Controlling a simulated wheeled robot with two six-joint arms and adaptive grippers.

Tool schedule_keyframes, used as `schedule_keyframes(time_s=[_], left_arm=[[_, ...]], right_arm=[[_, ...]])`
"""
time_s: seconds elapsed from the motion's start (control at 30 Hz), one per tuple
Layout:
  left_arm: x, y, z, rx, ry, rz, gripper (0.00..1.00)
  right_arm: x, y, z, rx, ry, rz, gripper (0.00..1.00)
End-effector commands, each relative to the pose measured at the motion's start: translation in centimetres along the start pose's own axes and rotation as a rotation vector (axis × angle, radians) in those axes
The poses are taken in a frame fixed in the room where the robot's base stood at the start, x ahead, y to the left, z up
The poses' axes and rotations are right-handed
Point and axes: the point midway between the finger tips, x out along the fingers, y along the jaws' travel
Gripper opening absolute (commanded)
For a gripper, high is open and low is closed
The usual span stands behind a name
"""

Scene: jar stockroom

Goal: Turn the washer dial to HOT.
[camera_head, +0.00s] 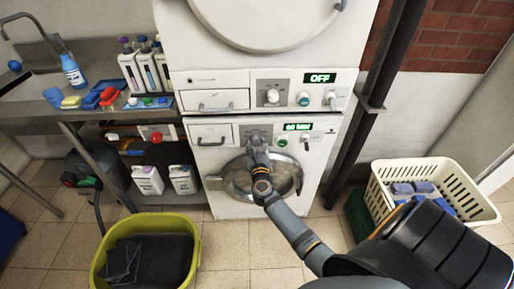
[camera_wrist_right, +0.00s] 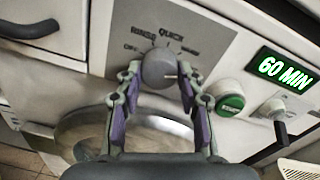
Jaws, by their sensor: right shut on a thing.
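The washer is the lower white machine (camera_head: 225,160) with a round glass door. Its grey dial (camera_wrist_right: 158,68) sits on a silver panel with RINSE and QUICK printed above it; other labels around it are blurred or covered, and I cannot read HOT. The green display (camera_wrist_right: 286,69) reads 60 MIN. My right gripper (camera_wrist_right: 160,76) has its two fingers on either side of the dial and is shut on it. In the head view my right gripper (camera_head: 257,141) covers most of the dial. I cannot tell clearly where the dial points. My left gripper is not in view.
A green button (camera_wrist_right: 230,104) and a smaller knob (camera_wrist_right: 272,107) sit right of the dial. Another machine (camera_head: 265,80) above shows OFF. A yellow-green tub (camera_head: 190,245) and a cream basket (camera_head: 455,180) stand on the floor. Shelves with bottles are at left.

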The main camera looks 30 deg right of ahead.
Motion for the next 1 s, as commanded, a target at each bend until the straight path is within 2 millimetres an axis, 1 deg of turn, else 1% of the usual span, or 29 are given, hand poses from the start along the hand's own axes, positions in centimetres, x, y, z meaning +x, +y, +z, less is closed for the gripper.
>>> schedule_keyframes(time_s=[0.03,0.33,0.9,0.93,1.0], left_arm=[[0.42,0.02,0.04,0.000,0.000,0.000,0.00],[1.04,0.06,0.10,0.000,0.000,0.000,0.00],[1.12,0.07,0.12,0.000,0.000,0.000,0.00],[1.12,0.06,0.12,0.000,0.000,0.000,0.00],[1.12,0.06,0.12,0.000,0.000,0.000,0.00]], right_arm=[[-0.06,0.11,-0.42,0.026,0.002,0.001,0.06],[-0.06,0.08,-0.31,0.139,-0.002,0.002,0.06],[-0.07,0.07,-0.26,0.166,-0.003,0.002,0.06],[-0.07,0.07,-0.26,0.166,-0.003,0.002,0.42],[-0.06,0.06,-0.22,0.165,-0.003,0.002,0.51]])
